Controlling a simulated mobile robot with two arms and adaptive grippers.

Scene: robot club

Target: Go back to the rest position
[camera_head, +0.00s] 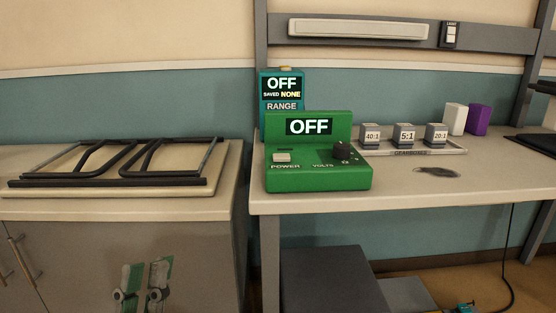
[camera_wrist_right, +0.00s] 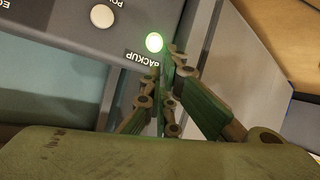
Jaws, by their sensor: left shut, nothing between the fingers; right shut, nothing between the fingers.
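My left gripper (camera_head: 143,284) shows low in the head view, in front of the grey cabinet doors. Its green-padded fingers are shut with nothing held. My right gripper (camera_wrist_right: 168,58) shows in the right wrist view. Its green fingers come together at the tips, empty, close to a lit green button (camera_wrist_right: 154,42) labelled BACKUP on a grey panel (camera_wrist_right: 85,25). I cannot tell whether the tips touch the panel. I cannot make out the right gripper in the head view.
A green power box (camera_head: 318,180) reading OFF stands on the workbench (camera_head: 420,195), before a teal meter (camera_head: 270,100). A gearbox tray (camera_head: 455,152) holds several grey blocks. Dark metal frames (camera_head: 120,182) lie on the left cabinet (camera_head: 225,185). A grey box (camera_head: 325,280) stands under the bench.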

